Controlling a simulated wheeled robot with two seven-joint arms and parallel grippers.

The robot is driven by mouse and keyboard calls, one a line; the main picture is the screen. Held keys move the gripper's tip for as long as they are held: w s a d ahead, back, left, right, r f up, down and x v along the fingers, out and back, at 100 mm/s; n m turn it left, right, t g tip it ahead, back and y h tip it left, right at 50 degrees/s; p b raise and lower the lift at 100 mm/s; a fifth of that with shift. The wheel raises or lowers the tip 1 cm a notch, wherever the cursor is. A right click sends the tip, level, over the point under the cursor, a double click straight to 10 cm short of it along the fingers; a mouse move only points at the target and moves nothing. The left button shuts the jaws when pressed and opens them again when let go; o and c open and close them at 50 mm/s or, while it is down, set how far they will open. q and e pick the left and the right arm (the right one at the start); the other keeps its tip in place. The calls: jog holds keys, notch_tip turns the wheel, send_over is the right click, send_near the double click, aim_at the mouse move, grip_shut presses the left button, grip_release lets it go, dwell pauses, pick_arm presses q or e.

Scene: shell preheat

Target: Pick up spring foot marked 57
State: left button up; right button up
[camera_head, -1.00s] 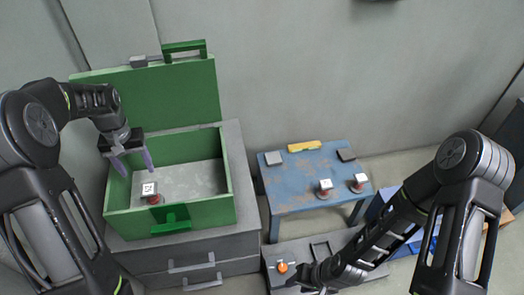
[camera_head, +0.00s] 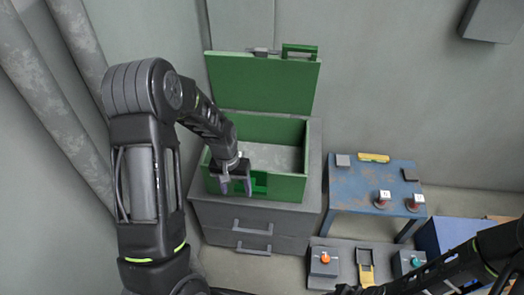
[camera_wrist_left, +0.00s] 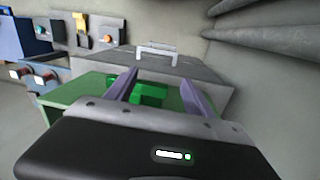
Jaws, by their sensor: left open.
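My left gripper (camera_head: 236,190) is open and points down over the front left of the green box (camera_head: 290,187). Its two fingers (camera_wrist_left: 158,78) are apart with nothing between them. Two spring feet with white tops and red bases, one (camera_head: 382,198) left of the other (camera_head: 415,202), stand upright on the blue table; their marks are too small to read. No foot shows inside the box now; its near left part is hidden by my arm and gripper. My right gripper (camera_head: 350,290) is at the bottom edge, mostly cut off.
The green box has a raised lid (camera_head: 262,82) and stands on a grey drawer cabinet (camera_head: 205,213). A control panel with an orange knob (camera_head: 325,258) is in front of the table.

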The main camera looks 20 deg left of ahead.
pick_arm(q)
jog(key=s+d+f+h+b, duration=0.1)
jog(key=s+d+f, duration=0.3)
jog(key=s+d, duration=0.2)
jog(key=s+d+f+h+b, duration=0.1)
jog(key=s+d+f, duration=0.3)
jog(key=d, duration=0.6)
jog(key=s+d+f+m+h+b, duration=0.1)
jog(key=s+d+f, duration=0.4)
jog(key=s+d, duration=0.3)
jog(key=shift+d+t, duration=0.15)
jog(key=shift+t, duration=0.15)
jog(key=shift+c, duration=0.4)
